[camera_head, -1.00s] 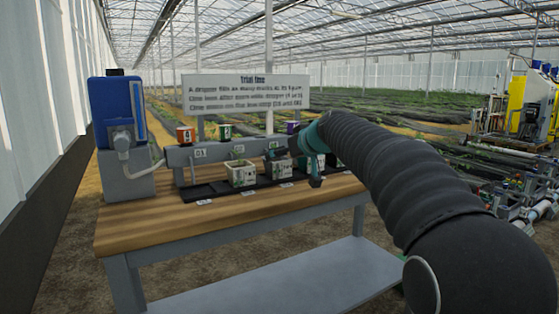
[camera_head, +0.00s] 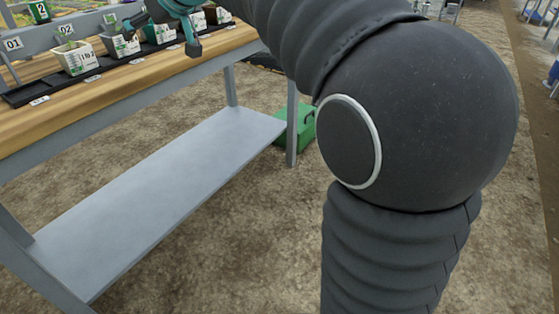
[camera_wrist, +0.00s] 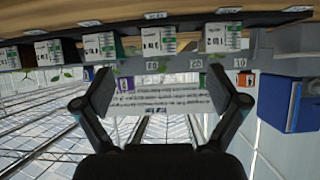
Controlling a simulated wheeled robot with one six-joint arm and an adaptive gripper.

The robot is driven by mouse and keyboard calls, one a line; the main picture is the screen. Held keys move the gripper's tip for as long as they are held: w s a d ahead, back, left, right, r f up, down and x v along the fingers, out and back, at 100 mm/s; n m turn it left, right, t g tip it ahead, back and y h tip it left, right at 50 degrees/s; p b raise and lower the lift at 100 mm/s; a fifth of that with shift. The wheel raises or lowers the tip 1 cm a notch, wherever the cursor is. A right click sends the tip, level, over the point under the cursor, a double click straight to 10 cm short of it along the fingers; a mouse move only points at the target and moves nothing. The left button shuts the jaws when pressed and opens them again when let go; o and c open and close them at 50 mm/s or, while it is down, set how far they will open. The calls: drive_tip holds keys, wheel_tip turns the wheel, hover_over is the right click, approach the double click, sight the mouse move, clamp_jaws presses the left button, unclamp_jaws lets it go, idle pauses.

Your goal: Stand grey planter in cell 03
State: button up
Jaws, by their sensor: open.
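A row of labelled planters stands in the black tray (camera_head: 22,95) on the bench. The leftmost is a whitish planter (camera_head: 76,62), near label 02. To its right is a greyer planter (camera_head: 121,45), near label 03 (camera_head: 110,18); it looks like the grey one, but its shade is hard to judge. A dark green planter (camera_head: 160,33) follows. My gripper (camera_head: 164,31) is open in front of the row, with nothing seen between its fingers. In the wrist view, which is upside down, the open gripper (camera_wrist: 160,76) faces the label rail and sign, with the planters across the top.
The tray's left end, near label 01 (camera_head: 13,43), is bare. A rail with pots on it runs behind. A blue tank (camera_wrist: 302,102) shows in the wrist view. The bench has a grey lower shelf (camera_head: 165,190); a green box (camera_head: 298,128) sits on the ground behind its leg.

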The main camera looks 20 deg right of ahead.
drive_tip(key=s+d+f+m+g+h, duration=0.1)
drive_tip(key=s+d+f+m+h, duration=0.1)
drive_tip(key=s+d+f, duration=0.3)
drive_tip(key=s+d+f+m+g+h, duration=0.2)
drive_tip(key=s+d+f, duration=0.2)
drive_tip(key=s+f, duration=0.8)
drive_tip(key=s+d+f+m+g+h, duration=0.1)
drive_tip(key=s+d+f, duration=0.4)
drive_tip(key=s, duration=1.3)
wheel_tip(320, 180, down, 3)
drive_tip(key=shift+s+d+f+m+h, duration=0.15)
drive_tip(key=shift+s+d+m+h, duration=0.2)
drive_tip(key=shift+m+h, duration=0.2)
